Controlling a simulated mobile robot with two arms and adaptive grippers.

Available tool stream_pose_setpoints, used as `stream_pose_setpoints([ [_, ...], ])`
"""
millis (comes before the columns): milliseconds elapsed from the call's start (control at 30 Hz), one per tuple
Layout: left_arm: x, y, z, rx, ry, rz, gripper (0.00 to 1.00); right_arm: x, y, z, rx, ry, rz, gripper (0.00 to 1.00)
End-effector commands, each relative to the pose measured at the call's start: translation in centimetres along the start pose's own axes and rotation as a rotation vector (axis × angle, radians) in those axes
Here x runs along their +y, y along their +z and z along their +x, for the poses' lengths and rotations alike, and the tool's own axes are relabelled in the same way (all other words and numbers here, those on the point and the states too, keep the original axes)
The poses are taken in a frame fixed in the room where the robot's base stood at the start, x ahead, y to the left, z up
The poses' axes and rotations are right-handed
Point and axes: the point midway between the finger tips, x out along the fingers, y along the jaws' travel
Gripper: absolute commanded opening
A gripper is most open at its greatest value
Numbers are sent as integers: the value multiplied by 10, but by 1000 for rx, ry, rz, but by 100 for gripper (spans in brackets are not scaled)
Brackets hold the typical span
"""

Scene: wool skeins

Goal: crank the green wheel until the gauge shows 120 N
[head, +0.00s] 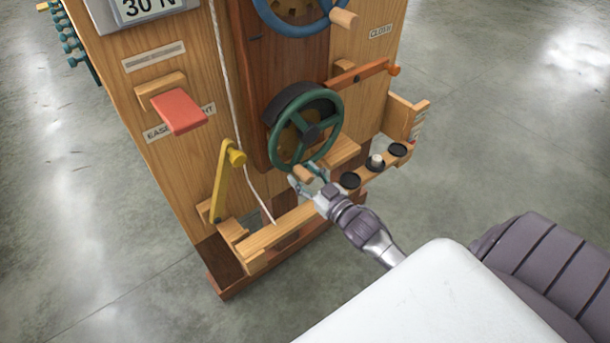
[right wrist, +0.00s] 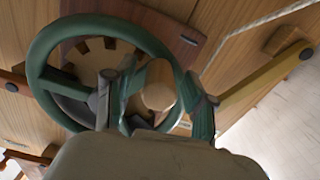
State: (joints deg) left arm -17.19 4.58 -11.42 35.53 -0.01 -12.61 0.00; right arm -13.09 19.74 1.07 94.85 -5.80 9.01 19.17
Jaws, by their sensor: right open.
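The green wheel (head: 313,131) is on the front of the wooden machine, and it also shows in the right wrist view (right wrist: 45,55). Its wooden crank knob (head: 303,174) sits at the bottom of the rim in the head view. The gauge (head: 150,8) at the top left reads 30 N; its top is cut off. My right gripper (head: 306,179) is open at the knob. In the right wrist view, its fingers (right wrist: 163,100) stand on either side of the knob (right wrist: 158,84). I cannot tell whether they touch it. My left gripper is not in view.
A blue wheel (head: 268,18) is above the green one. A red paddle (head: 179,110) and a yellow lever (head: 222,184) are to the left. An orange lever (head: 357,75) and a rack with black cups (head: 350,180) are to the right. Open floor surrounds the machine.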

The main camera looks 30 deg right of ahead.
Motion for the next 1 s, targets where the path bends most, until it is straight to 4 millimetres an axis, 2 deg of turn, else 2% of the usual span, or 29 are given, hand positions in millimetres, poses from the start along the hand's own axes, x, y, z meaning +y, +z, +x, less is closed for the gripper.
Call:
stream_pose_setpoints([
  [133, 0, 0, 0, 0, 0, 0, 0, 0, 0, 0, 0, 0, 0, 55],
  [167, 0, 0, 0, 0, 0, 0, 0, 0, 0, 0, 0, 0, 0, 51],
  [467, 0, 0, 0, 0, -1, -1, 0, 0, 0, 0, 0, 0, 0, 1],
  [767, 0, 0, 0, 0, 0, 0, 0, 0, 0, 0, 0, 0, 2, 0],
  [1000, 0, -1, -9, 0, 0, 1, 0, -4, -6, 0, 0, 0, 55, 0],
])
